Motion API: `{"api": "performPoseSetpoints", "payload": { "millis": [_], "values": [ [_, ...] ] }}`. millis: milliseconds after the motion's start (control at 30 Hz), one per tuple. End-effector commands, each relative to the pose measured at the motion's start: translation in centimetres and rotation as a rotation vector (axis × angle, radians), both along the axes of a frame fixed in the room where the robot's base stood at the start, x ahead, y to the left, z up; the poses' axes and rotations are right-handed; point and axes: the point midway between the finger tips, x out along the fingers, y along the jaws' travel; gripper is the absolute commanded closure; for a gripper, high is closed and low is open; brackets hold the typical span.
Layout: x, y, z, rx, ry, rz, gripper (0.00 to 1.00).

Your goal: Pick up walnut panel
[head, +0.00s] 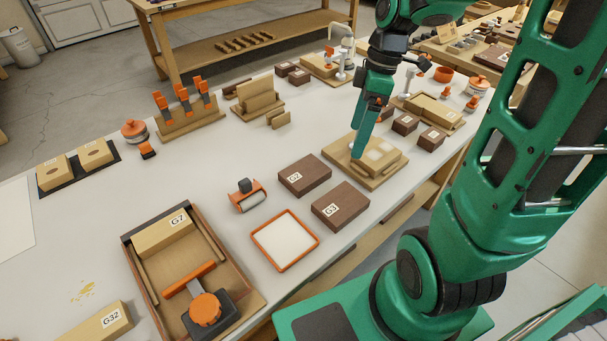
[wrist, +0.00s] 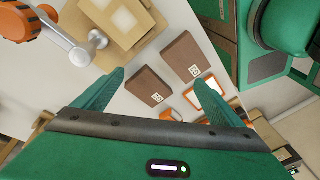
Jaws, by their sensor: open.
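Two dark brown, walnut-coloured panels lie flat on the bench, labelled G2 (head: 304,175) and G3 (head: 340,206) in the head view. Two brown panels also show in the wrist view, one between my fingers (wrist: 146,84) and one farther up and right (wrist: 184,56); their labels are too small to read surely. My gripper (head: 368,132) is open and empty, pointing down above the bench by a tan board fixture (head: 366,172), up and right of G2 and G3. In the wrist view the open fingers (wrist: 160,97) spread wide, apart from both panels.
A wooden tray (head: 148,290) holds block G7 and a clamp. Several small brown blocks (head: 405,124) stand right of the fixture. Bare bench shows between these.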

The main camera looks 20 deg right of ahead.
Motion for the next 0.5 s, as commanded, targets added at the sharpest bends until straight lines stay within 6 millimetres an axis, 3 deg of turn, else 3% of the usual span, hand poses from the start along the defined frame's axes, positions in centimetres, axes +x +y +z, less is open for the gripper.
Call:
{"api": "performPoseSetpoints", "payload": {
  "millis": [100,200,333,500],
  "values": [
    [3.2,2.0,-1.4,0.079,-0.049,0.313,0.09],
    [5.1,3.6,-2.2,0.139,-0.097,0.529,0.09],
    [6.6,5.0,-3.0,0.195,-0.148,0.717,0.09],
    [7.2,6.0,-3.8,0.226,-0.177,0.816,0.09]
  ]
}}
